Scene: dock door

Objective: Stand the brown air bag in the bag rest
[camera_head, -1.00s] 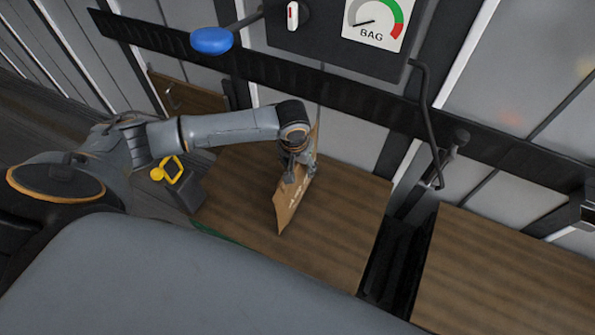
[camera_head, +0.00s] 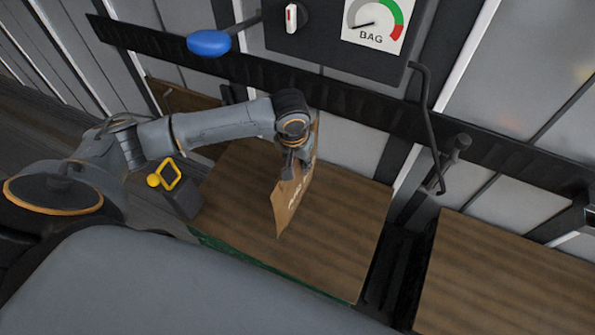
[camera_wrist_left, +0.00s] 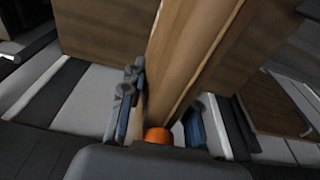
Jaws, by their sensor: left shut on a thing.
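The brown air bag (camera_head: 291,202) is a flat brown sheet with pale lettering, hanging steeply over the left wooden load top (camera_head: 335,235). My left gripper (camera_head: 290,163) is shut on its upper part. In the left wrist view the bag (camera_wrist_left: 192,55) runs up between the two fingers (camera_wrist_left: 160,122), with an orange round part (camera_wrist_left: 158,136) at its near end. I cannot tell whether the bag's lower corner touches the wood. I cannot make out the bag rest for certain; a dark gap (camera_head: 400,268) lies between the two wooden tops. My right gripper is not in view.
A panel with a BAG gauge (camera_head: 374,24) and a blue knob (camera_head: 209,43) is on the wall. A black hose or hook (camera_head: 432,130) hangs right of it. A grey block with a yellow handle (camera_head: 182,200) stands left. The right wooden top (camera_head: 510,275) is bare.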

